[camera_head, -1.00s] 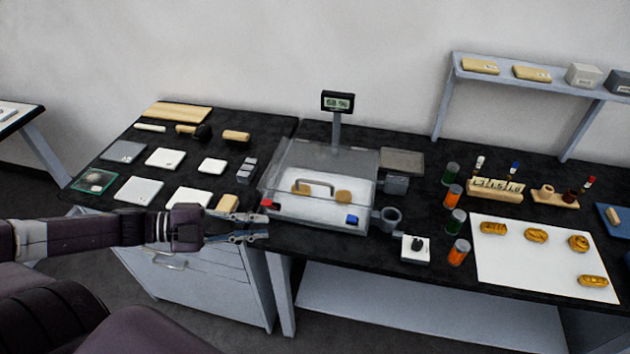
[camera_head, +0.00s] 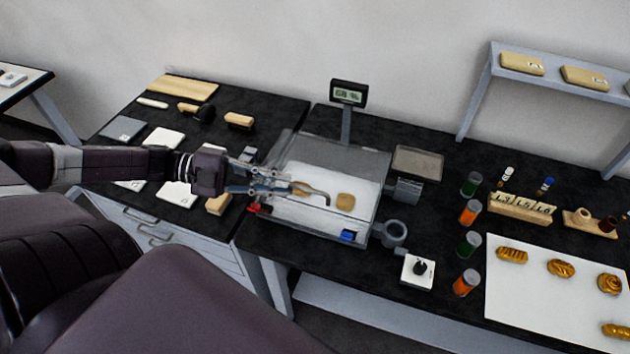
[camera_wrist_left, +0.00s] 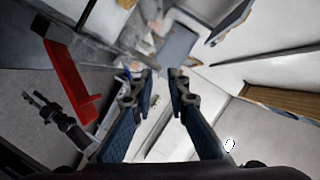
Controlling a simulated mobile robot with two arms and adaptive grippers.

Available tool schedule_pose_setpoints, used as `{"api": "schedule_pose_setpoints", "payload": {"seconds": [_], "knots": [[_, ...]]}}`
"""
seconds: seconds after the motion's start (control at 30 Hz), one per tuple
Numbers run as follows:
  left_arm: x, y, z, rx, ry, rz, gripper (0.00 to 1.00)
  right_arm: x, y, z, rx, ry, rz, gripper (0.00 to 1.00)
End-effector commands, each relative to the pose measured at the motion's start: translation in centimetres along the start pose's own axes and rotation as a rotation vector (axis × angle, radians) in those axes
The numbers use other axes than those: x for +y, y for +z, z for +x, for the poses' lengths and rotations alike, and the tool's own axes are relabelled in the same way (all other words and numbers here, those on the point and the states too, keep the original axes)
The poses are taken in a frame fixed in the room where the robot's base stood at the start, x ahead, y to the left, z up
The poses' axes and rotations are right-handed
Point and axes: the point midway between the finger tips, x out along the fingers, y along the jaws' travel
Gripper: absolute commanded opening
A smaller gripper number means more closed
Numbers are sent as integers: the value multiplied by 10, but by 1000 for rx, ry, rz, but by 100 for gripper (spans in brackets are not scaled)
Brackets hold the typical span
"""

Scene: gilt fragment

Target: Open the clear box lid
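The clear box (camera_head: 375,200) stands on the black bench, with a grey handle (camera_head: 318,192) on its see-through lid (camera_head: 345,155). The lid looks shut. A red part (camera_head: 253,210) is at its front left corner and a blue part (camera_head: 347,236) at its front right. Tan pieces (camera_head: 345,201) lie inside. My left gripper (camera_head: 283,182) is over the box's left side, close to the handle's left end; contact cannot be told. In the left wrist view its two blue fingers (camera_wrist_left: 163,82) are apart with nothing clearly between them. The red part (camera_wrist_left: 75,88) shows at left there. My right gripper is out of view.
A display (camera_head: 347,93) on a post rises behind the box. A grey ring-shaped holder (camera_head: 394,233) and a white knob unit (camera_head: 418,270) are at its right. White tiles (camera_head: 163,138) lie to the left, and several orange and green jars (camera_head: 469,212) to the right.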

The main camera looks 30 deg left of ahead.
Motion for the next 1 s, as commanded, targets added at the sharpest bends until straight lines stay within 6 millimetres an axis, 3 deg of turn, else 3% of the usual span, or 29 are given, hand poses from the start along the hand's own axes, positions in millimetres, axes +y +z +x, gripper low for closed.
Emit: {"api": "schedule_pose_setpoints", "payload": {"seconds": [0.23, 0.5, 1.0], "knots": [[3, 2, 37, 3, -2, 4, 15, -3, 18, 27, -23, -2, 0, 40], [1, 1, 65, 1, -2, 3, 15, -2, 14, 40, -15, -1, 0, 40], [0, 0, 74, 0, 1, 1, 13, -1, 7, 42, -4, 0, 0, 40]]}}
